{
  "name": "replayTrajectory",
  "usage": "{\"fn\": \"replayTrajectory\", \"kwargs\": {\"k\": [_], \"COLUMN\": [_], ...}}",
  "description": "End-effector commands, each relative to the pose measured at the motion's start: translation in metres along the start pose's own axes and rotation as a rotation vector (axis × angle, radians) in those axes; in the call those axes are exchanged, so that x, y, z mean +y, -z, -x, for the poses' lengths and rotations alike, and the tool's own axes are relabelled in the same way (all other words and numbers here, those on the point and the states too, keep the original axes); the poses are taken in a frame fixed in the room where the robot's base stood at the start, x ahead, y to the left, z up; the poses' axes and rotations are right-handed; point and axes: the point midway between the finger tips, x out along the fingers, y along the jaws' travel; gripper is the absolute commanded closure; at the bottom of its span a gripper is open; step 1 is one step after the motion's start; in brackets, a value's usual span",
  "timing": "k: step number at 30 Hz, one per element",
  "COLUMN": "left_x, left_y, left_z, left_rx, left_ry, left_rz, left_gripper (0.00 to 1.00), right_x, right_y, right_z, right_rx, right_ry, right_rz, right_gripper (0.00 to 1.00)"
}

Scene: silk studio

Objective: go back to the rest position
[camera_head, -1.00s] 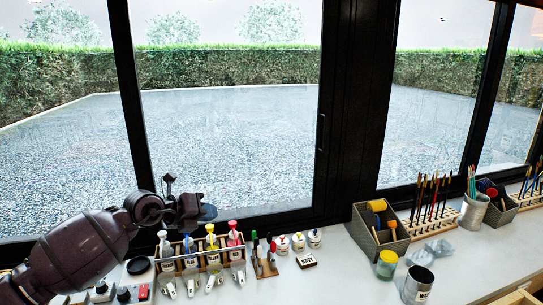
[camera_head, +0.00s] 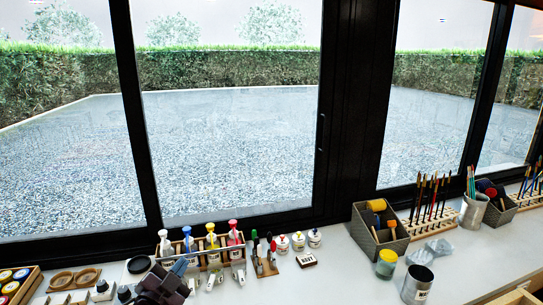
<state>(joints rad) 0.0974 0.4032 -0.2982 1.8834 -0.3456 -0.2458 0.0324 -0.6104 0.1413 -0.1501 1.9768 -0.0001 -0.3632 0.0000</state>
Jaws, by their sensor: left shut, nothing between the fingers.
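My left gripper (camera_head: 178,268) shows at the bottom edge of the head view, dark and partly cut off by the frame. It is shut and holds nothing. It is in front of the wooden rack of spray bottles (camera_head: 204,262) and hides part of the rack's left end. I cannot tell whether it touches anything. My right gripper is not in view.
A wooden box of colour jars (camera_head: 18,284) and two brown rings (camera_head: 75,279) are at left. A grey bin (camera_head: 379,235), a jar with a yellow lid (camera_head: 387,263), a metal can (camera_head: 417,284) and brush holders (camera_head: 428,200) stand at right. The counter is bare around (camera_head: 325,285).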

Motion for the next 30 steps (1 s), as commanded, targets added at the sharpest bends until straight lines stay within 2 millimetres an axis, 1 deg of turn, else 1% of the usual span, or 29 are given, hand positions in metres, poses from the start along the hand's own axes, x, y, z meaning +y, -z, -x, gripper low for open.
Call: {"fn": "replayTrajectory", "kwargs": {"k": [1, 2, 3, 5, 6, 8, 9, 11, 12, 14, 15, 18, 21, 24, 27, 30], "left_x": [0.013, 0.019, 0.028, 0.041, 0.05, 0.062, 0.07, 0.081, 0.088, 0.098, 0.104, 0.119, 0.132, 0.14, 0.143, 0.143], "left_y": [-0.02, -0.03, -0.042, -0.06, -0.071, -0.086, -0.094, -0.107, -0.114, -0.124, -0.131, -0.146, -0.154, -0.158, -0.161, -0.161], "left_z": [0.019, 0.029, 0.044, 0.066, 0.081, 0.105, 0.121, 0.145, 0.162, 0.186, 0.202, 0.238, 0.266, 0.284, 0.293, 0.294], "left_rx": [-0.069, -0.106, -0.152, -0.22, -0.262, -0.32, -0.356, -0.406, -0.437, -0.486, -0.518, -0.593, -0.649, -0.684, -0.7, -0.702], "left_ry": [-0.01, -0.016, -0.023, -0.031, -0.035, -0.035, -0.034, -0.027, -0.021, -0.01, -0.003, 0.007, 0.009, 0.006, 0.004, 0.003], "left_rz": [0.082, 0.128, 0.189, 0.275, 0.329, 0.407, 0.455, 0.514, 0.547, 0.582, 0.595, 0.625, 0.646, 0.655, 0.656, 0.655], "left_gripper": [1.0, 1.0, 1.0, 1.0, 1.0, 1.0, 1.0, 1.0, 1.0, 1.0, 1.0, 1.0, 1.0, 1.0, 1.0, 1.0], "right_x": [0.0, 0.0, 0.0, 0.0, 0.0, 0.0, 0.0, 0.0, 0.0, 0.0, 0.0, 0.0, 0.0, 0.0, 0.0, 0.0], "right_y": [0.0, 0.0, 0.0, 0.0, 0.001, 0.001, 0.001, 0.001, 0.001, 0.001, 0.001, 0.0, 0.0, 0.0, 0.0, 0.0], "right_z": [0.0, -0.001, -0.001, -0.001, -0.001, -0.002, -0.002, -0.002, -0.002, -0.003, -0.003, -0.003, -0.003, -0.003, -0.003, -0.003], "right_rx": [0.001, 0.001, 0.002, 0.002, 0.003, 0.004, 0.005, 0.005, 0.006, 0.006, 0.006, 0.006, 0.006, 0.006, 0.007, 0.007], "right_ry": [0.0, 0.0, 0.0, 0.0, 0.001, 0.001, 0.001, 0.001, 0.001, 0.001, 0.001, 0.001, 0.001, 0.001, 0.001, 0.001], "right_rz": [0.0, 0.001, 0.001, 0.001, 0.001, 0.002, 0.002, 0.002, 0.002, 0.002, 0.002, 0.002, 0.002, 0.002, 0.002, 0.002], "right_gripper": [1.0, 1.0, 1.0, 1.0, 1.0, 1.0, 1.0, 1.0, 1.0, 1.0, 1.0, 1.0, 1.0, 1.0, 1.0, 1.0]}}
